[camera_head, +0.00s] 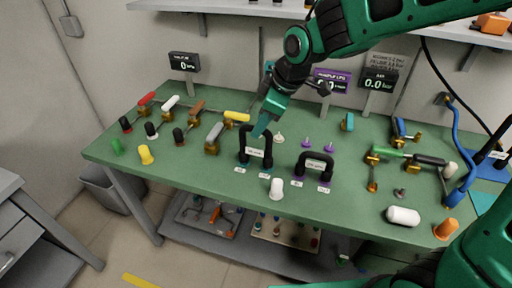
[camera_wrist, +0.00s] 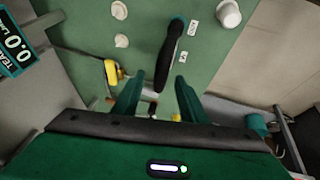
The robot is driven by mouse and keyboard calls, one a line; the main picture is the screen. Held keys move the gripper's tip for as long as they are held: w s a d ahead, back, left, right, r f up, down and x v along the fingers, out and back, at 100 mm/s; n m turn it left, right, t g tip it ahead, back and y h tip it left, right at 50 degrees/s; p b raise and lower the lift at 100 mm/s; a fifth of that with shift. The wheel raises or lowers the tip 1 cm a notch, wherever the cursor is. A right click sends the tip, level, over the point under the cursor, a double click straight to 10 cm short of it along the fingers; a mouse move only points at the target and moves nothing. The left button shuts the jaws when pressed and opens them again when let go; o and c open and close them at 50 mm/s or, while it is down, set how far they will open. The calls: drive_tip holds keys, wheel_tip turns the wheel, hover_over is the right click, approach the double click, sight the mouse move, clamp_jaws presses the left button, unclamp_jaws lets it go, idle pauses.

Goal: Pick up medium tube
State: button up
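Two black U-shaped tubes stand on the green bench. The taller left tube (camera_head: 245,142) has a white label and blue ends. The lower right tube (camera_head: 316,157) has a label and purple ends. The labels are too small to read, so I cannot tell by name which is the medium one. My gripper (camera_head: 262,130) points down at the top of the left tube and partly covers it. In the wrist view, this black tube (camera_wrist: 168,52) runs between the two separated fingers of my gripper (camera_wrist: 158,92). I cannot tell whether they touch it.
A white cap (camera_head: 276,189) stands in front of the left tube. Several valves with coloured handles, such as the yellow one (camera_head: 237,116), stand left and behind. A green-handled valve (camera_head: 390,153) and a white cylinder (camera_head: 403,215) are at right. Display panels (camera_head: 183,61) stand behind.

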drive_tip(key=shift+x, duration=1.05)
clamp_jaws()
drive_tip(key=shift+r, duration=0.15)
